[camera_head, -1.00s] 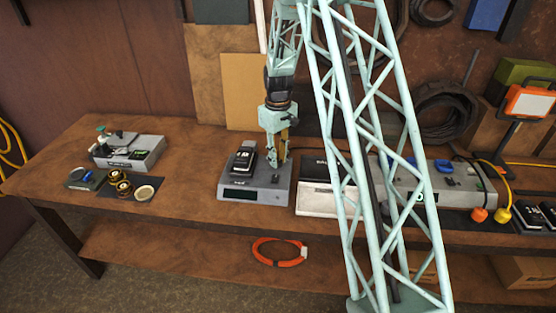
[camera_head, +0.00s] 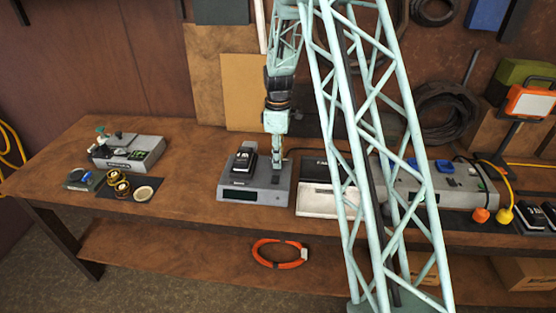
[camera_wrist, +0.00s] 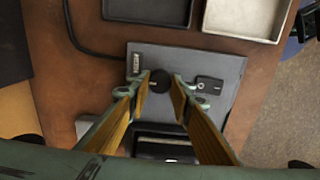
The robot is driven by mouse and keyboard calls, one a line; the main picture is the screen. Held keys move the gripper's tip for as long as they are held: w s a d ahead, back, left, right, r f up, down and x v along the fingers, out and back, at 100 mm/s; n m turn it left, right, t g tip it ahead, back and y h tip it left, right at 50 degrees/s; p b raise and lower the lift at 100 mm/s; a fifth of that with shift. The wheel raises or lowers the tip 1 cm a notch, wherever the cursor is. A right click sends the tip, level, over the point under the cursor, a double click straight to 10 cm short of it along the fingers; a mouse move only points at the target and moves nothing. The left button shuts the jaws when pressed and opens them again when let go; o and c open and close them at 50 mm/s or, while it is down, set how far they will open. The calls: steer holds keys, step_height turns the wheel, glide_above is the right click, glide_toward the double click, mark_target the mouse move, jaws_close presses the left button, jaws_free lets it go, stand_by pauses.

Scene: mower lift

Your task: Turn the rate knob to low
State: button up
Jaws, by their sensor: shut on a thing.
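The rate knob (camera_wrist: 160,80) is a small dark round knob on the top face of a grey charger-like unit (camera_head: 254,196). The unit also shows in the wrist view (camera_wrist: 226,68). My gripper (camera_head: 277,180) points down over the right part of the unit. In the wrist view my gripper (camera_wrist: 163,82) has one finger on each side of the knob and is shut on it. The knob's marking and pointer are too small to read. In the head view the knob is hidden by my fingers.
A black battery pack (camera_head: 243,161) sits on the unit, left of my gripper. A dark rocker switch (camera_wrist: 209,85) lies beside the knob. Trays (camera_wrist: 245,14) stand close by. A grey device (camera_head: 130,152) and brass rings are at the left; bare bench lies between.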

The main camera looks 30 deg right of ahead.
stand_by(0.3)
steer(key=o, duration=0.8)
steer(key=shift+o, duration=0.2)
steer(key=shift+r, duration=0.1)
step_height(320, 180, up, 12)
stand_by(0.6)
stand_by(0.5)
